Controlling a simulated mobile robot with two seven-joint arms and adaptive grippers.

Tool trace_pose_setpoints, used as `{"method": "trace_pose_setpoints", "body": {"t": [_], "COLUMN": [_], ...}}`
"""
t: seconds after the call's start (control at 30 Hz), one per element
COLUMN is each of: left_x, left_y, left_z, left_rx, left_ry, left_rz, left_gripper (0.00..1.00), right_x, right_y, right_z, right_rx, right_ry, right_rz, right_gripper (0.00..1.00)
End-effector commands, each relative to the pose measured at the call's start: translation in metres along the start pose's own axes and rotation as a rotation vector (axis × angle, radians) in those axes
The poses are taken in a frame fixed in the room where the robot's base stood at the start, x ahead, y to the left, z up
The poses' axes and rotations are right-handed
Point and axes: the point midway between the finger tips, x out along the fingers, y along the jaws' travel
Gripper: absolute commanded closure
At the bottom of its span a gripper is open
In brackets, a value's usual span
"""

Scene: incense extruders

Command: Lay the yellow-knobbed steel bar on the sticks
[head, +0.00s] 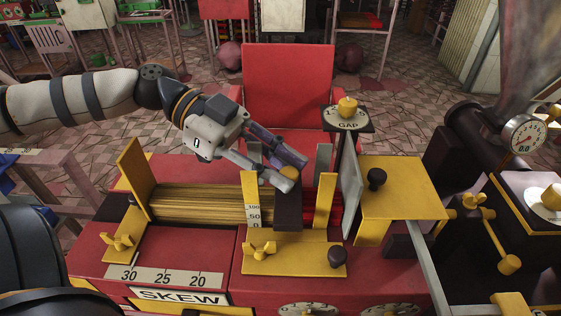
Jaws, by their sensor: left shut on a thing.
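My left gripper (289,171) comes in from the upper left and is shut on the yellow knob (287,173) of the steel bar. The dark steel bar (288,207) shows below the fingers, between a yellow upright scale plate (251,205) and a yellow upright post (325,201). The tan sticks (200,203) lie side by side in the red machine's trough, left of the bar. Red stick ends (337,208) show to its right. Whether the bar touches the sticks, I cannot tell. My right gripper is not in view.
A yellow end plate (136,178) stands at the trough's left. At the right are a grey upright plate (351,185), a GAP dial (347,121) and a yellow table (402,186) with a black knob. A red chair (289,85) stands behind.

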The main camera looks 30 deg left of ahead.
Motion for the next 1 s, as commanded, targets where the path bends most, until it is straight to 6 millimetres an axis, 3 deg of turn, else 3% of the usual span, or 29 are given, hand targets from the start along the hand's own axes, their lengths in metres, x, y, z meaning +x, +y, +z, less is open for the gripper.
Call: {"method": "trace_pose_setpoints", "body": {"t": [0.17, 0.2, 0.27, 0.57, 1.0], "left_x": [0.001, 0.001, 0.001, -0.003, -0.105], "left_y": [0.000, 0.000, 0.000, 0.001, -0.002], "left_z": [0.002, 0.002, 0.002, 0.003, 0.003], "left_rx": [0.001, 0.002, 0.002, 0.001, -0.001], "left_ry": [0.002, 0.002, 0.002, 0.001, 0.001], "left_rz": [-0.001, -0.001, -0.001, 0.002, -0.006], "left_gripper": [1.00, 0.69, 0.55, 0.55, 0.55], "right_x": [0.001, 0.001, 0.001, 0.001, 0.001], "right_y": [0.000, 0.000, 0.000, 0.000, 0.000], "right_z": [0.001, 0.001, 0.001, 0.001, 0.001], "right_rx": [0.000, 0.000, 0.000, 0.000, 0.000], "right_ry": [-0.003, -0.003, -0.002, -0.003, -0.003], "right_rz": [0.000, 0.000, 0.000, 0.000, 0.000], "right_gripper": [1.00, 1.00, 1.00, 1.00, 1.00]}}
